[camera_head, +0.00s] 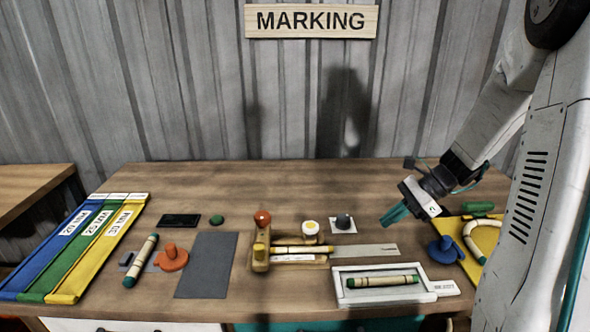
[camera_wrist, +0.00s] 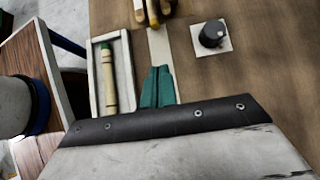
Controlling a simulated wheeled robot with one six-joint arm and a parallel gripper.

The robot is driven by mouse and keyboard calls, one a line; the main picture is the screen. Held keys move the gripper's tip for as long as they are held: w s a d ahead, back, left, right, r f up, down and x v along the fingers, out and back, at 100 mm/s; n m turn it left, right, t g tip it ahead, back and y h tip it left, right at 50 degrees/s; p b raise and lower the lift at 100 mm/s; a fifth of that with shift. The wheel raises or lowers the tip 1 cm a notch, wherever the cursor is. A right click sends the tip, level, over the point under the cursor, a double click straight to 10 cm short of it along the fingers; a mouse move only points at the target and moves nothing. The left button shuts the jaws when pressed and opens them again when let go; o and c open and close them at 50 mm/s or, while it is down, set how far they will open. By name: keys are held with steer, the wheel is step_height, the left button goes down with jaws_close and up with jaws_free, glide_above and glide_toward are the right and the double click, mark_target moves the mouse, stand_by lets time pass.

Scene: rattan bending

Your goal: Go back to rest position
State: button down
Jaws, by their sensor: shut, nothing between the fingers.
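My gripper (camera_head: 397,214) is above the right part of the wooden table (camera_head: 345,186), with its teal fingers shut and nothing between them. The fingers also show in the wrist view (camera_wrist: 157,86), pressed together. Below and left of it, a white tray (camera_head: 437,285) holds a rattan piece (camera_head: 383,282) with green ends; the piece also lies in the tray in the wrist view (camera_wrist: 108,80). Another rattan piece (camera_head: 300,250) lies in a wooden fixture (camera_head: 262,264) with an orange knob.
Blue, green and yellow lanes (camera_head: 88,243) lie at the left. A rattan piece (camera_head: 141,261) and an orange handled tool (camera_head: 171,259) lie by a grey mat (camera_head: 207,265). A dark knob (camera_head: 344,221) stands at the centre. A blue handled tool (camera_head: 444,249) and yellow board (camera_head: 487,235) are at the right.

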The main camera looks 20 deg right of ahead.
steer(key=shift+s+a+f+n+g, duration=0.1)
steer(key=shift+s+f+n+g, duration=0.15)
steer(key=shift+s+n, duration=0.25)
steer(key=shift+s+a+f+n+g, duration=0.15)
steer(key=shift+s+n+g, duration=0.1)
steer(key=shift+s+n, duration=0.25)
steer(key=s+a+r+n+h, duration=0.8)
steer(key=s+a+r+n, duration=0.6)
steer(key=s+n, duration=0.4)
steer(key=shift+a+n+h, duration=0.3)
steer(key=shift+a+n, duration=0.1)
steer(key=shift+n, duration=0.3)
